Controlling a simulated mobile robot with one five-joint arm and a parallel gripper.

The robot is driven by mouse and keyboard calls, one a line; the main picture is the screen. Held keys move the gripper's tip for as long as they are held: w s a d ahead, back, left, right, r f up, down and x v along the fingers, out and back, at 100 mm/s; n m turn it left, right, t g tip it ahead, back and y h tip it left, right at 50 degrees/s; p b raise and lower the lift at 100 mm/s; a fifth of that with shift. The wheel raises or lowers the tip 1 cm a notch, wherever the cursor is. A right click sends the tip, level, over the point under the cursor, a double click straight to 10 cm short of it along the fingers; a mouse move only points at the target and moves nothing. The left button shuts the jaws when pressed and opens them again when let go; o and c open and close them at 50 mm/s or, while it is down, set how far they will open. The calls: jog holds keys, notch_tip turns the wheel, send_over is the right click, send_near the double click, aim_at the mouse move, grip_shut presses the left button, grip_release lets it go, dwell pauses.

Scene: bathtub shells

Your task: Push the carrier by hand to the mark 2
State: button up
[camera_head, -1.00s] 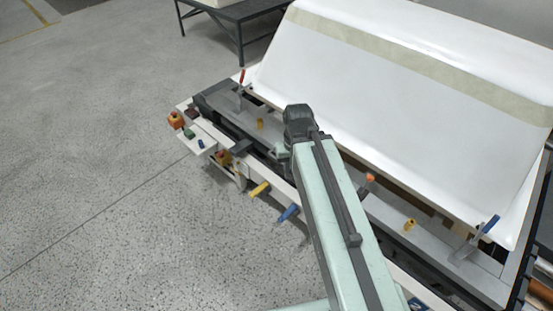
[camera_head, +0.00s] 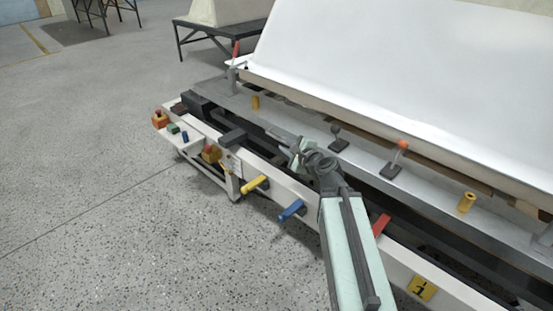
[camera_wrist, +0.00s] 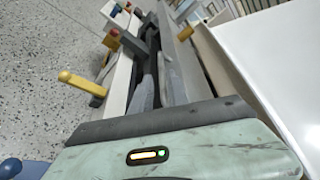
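The carrier (camera_head: 335,135) is a long grey frame bearing a large white shell (camera_head: 390,65). It sits on a white-sided track (camera_head: 330,225). A yellow plate marked 1 (camera_head: 422,288) is on the track's front side at lower right; no plate marked 2 shows. My gripper (camera_head: 287,143) is over the gap between the track's front side and the carrier. In the wrist view its two grey fingers (camera_wrist: 158,85) look apart, with a dark gap and nothing between them. I cannot tell whether it touches the carrier.
Yellow (camera_head: 256,184), blue (camera_head: 291,210) and red (camera_head: 381,224) handles stick out along the track's front. An orange-knobbed lever (camera_head: 402,146) and a black-knobbed lever (camera_head: 336,133) stand on the carrier. A control box (camera_head: 160,118) is at the left end. Floor at left is clear.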

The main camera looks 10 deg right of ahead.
aim_at(279, 139)
jog(key=x, duration=0.4)
jog(key=b+x, duration=0.1)
jog(key=x, duration=0.3)
jog(key=shift+d, duration=0.2)
grip_shut()
dwell(1.2)
